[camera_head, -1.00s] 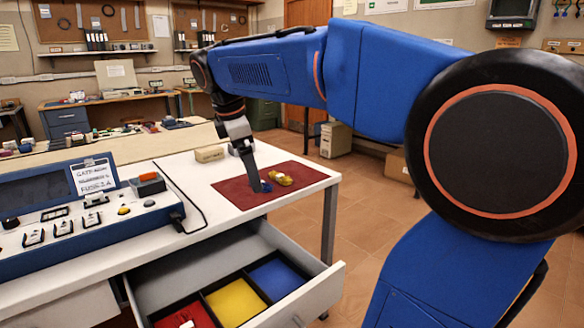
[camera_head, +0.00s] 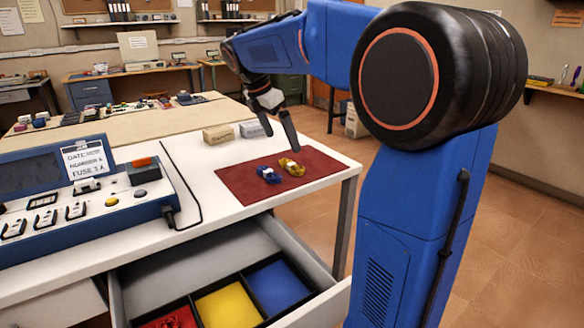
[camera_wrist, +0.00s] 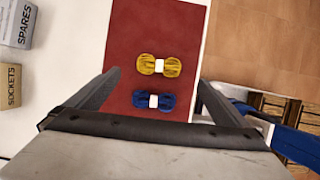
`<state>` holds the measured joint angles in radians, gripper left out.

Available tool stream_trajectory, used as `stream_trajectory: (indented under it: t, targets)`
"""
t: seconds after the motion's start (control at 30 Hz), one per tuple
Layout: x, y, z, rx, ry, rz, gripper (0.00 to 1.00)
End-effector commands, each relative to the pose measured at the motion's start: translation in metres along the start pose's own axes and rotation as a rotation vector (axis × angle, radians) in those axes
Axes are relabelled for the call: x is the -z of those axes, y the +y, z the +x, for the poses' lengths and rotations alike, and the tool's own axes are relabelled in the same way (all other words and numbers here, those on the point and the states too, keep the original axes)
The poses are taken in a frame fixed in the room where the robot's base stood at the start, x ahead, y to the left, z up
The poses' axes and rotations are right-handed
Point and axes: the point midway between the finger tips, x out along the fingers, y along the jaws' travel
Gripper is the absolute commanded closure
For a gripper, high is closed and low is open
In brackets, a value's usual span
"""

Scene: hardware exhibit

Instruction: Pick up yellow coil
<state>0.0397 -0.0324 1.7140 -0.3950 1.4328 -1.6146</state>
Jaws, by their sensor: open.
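The yellow coil (camera_head: 292,167), a bundle with a white band around its middle, lies on the dark red mat (camera_head: 240,184). It also shows in the wrist view (camera_wrist: 172,66), ahead of the fingers and near the middle. A blue coil (camera_head: 268,174) with a white band lies beside it, to its left in the head view. In the wrist view the blue coil (camera_wrist: 141,99) is nearer the gripper. My gripper (camera_head: 279,130) is open and empty above the mat, its two fingers spread apart, touching neither coil.
Two small boxes stand behind the mat, labelled SOCKETS (camera_wrist: 10,87) and SPARES (camera_wrist: 17,24). A blue console (camera_head: 75,205) stands on the left. Below, an open drawer (camera_head: 335,300) has red, yellow and blue compartments. The table's right edge is close to the mat.

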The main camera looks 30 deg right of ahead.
Motion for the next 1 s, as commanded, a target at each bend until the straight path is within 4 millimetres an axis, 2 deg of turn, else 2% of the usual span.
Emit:
stream_trajectory:
  t: [0.03,0.2,0.47,0.8,1.0]
  targets:
    - [0.000,-0.001,0.010,0.004,0.000,0.000,0.00]
    - [0.000,0.000,0.034,0.002,0.000,0.001,0.00]
    - [0.000,0.000,0.050,0.001,0.000,0.000,0.00]
    - [0.002,0.001,0.092,0.001,0.000,0.001,0.00]
    - [0.002,0.001,0.098,0.001,0.000,0.001,0.00]
